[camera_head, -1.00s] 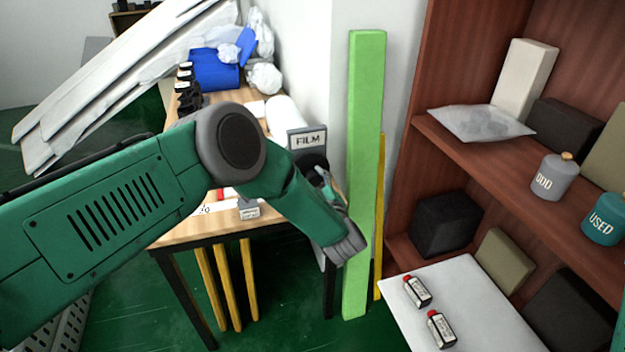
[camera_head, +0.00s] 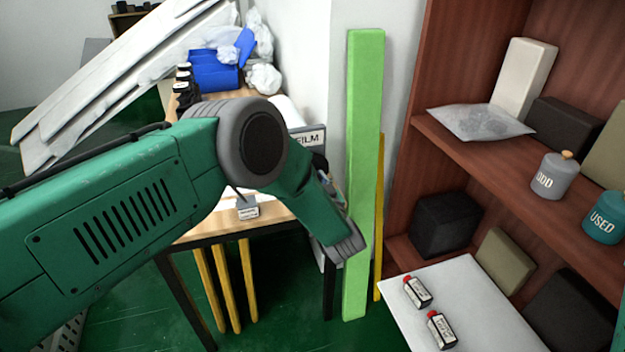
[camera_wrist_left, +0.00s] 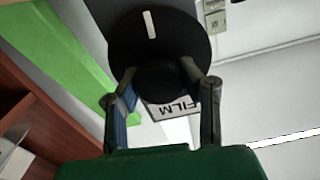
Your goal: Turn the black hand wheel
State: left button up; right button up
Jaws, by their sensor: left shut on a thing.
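The black hand wheel (camera_wrist_left: 160,45) is a dark round disc with a white mark on its face, near the top of the left wrist view. My left gripper (camera_wrist_left: 160,76) has its two fingers on either side of the wheel's lower part and is shut on it. In the head view my green arm hides most of the wheel, and only a dark bit of it (camera_head: 319,162) shows below the FILM sign. My left gripper (camera_head: 334,190) is largely hidden there behind my wrist. My right gripper is in neither view.
The FILM sign (camera_head: 310,138) is just above the wheel in the head view. A tall green post (camera_head: 364,120) stands close to the right of my wrist. A wooden table (camera_head: 190,238) lies beneath my arm. A red-brown shelf (camera_head: 470,165) with canisters is at the right.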

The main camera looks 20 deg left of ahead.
pick_arm(q)
jog(key=shift+s+d+f+m, duration=0.3)
jog(key=shift+f+m, duration=0.1)
jog(key=shift+f, duration=0.1)
jog(key=o, duration=1.2)
jog(key=shift+w+r, duration=0.15)
jog(key=shift+r, duration=0.1)
jog(key=v, duration=1.2)
